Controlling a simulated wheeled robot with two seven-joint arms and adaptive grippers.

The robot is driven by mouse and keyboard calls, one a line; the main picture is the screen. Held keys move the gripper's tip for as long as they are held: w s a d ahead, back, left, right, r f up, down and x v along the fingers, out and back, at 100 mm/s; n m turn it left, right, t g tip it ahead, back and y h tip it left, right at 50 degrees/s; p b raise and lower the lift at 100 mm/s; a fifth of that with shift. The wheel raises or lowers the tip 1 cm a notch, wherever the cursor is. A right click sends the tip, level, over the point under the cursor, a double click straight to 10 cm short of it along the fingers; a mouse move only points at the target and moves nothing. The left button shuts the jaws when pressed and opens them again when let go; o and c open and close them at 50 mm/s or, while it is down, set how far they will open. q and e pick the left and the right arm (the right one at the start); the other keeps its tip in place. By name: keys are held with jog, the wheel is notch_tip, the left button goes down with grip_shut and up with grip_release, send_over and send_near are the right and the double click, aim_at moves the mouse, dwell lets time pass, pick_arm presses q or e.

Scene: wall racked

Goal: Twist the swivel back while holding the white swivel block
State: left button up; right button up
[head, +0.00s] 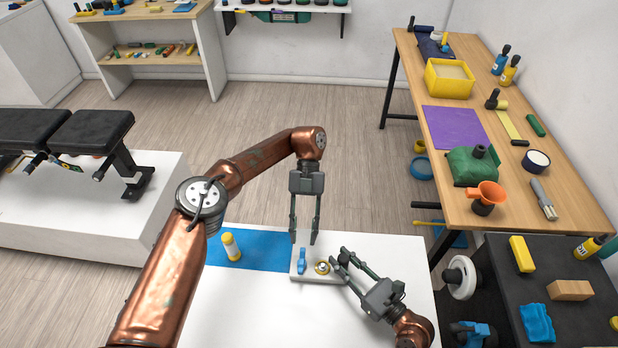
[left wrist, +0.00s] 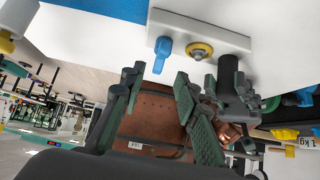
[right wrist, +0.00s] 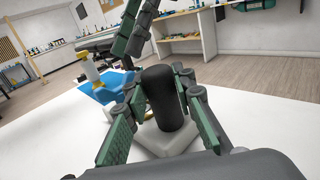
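The white swivel block (head: 318,279) lies on the white tabletop. It bears a blue swivel (head: 302,260), a brass disc on a yellow ring (head: 322,267) and a black upright post (right wrist: 162,98). My left gripper (head: 303,240) points down just above and behind the blue swivel, fingers apart and empty. In the left wrist view the swivel (left wrist: 162,54) lies beyond the fingertips, apart from them. My right gripper (head: 343,257) comes from the right, its fingers closed against both sides of the post. The post is mostly hidden by those fingers in the head view.
A wooden workbench (head: 520,165) with tools is at the right, above a dark cart top (head: 545,262). The white tabletop in front is clear.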

jog(key=o, duration=0.5)
jog(key=shift+c, duration=0.2)
